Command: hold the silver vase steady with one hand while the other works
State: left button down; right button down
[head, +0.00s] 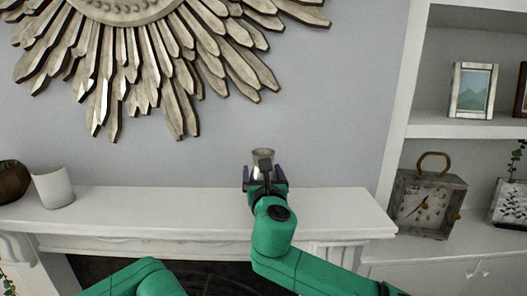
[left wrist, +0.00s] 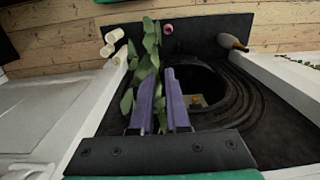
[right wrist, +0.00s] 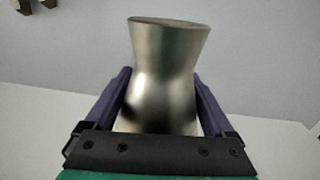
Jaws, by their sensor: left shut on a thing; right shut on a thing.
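The silver vase (head: 263,155) is upright at the mantel, with my right gripper (head: 265,180) in front of it. In the right wrist view the vase (right wrist: 168,75) fills the space between the two purple fingers, and the right gripper (right wrist: 165,100) is shut on its body. Its mouth is open at the top; its base is hidden. My left gripper (left wrist: 160,80) is out of the head view; only its green arm shows at the lower left. In the left wrist view its fingers are close together on a green leafy sprig (left wrist: 150,45), whose leaves stick out past the fingertips.
The white mantel (head: 150,212) carries a white cup (head: 53,187) and a brown bowl (head: 12,182) at the left. A sunburst mirror (head: 180,60) hangs above. A clock (head: 425,200) stands on shelves at the right. Below is a dark fireplace hearth (left wrist: 265,130).

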jog(key=shift+f, duration=0.15)
dwell(0.3)
